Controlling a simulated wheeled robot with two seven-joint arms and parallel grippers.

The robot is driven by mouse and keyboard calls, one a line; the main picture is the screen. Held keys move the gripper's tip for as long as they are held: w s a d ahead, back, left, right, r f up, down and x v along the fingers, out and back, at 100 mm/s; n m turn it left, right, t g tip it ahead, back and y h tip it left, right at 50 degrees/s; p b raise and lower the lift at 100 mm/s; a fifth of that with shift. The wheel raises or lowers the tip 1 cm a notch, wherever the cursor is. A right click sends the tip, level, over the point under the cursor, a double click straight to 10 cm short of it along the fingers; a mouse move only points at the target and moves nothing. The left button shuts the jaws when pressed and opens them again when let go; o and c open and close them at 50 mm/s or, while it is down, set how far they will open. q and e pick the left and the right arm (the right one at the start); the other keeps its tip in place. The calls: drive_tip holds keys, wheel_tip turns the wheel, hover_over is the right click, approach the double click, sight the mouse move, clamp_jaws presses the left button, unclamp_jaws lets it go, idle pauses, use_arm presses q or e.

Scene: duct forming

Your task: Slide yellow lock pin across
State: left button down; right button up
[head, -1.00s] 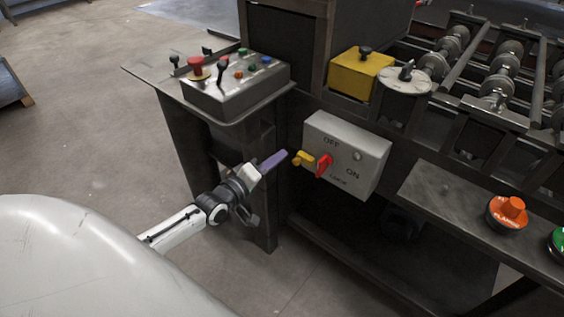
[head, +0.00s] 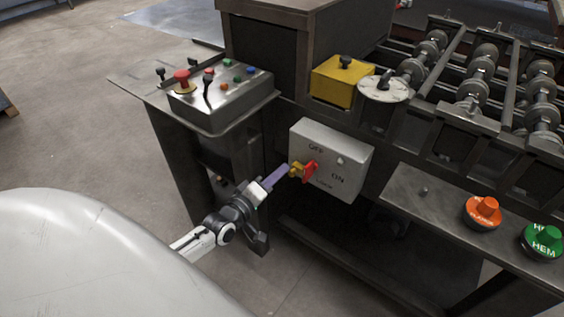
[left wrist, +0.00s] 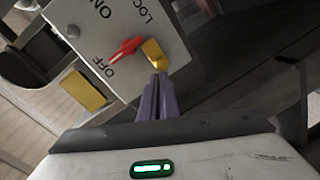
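The yellow lock pin (head: 296,170) sticks out from the left side of the red switch handle (head: 311,170) on the grey switch box (head: 350,160). My left gripper (head: 287,168) reaches it from the left. In the left wrist view, its two purple fingers (left wrist: 159,78) lie together, and their tips meet the near end of the yellow pin (left wrist: 154,54). I cannot tell whether they clasp it or only touch it. The red handle (left wrist: 125,48) points between the OFF mark and the pin, near LOCK. My right gripper is not in view.
A control console (head: 220,98) with a red button stands above my left arm. A yellow box (head: 340,82) and a round dial (head: 386,88) sit above the switch box. Orange (head: 483,212) and green (head: 543,241) knobs are at the right. Open floor lies at the left.

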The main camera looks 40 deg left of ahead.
use_arm(q)
drive_tip(key=shift+s+d+f, duration=0.1)
drive_tip(key=shift+d+f, duration=0.1)
drive_tip(key=s+a+r, duration=0.1)
drive_tip(key=s, duration=0.4)
drive_tip(key=s+a+r+p, duration=0.1)
drive_tip(key=s+a+r, duration=0.1)
drive_tip(key=s, duration=0.3)
drive_tip(key=shift+s+a, duration=0.3)
drive_tip(key=shift+s, duration=0.1)
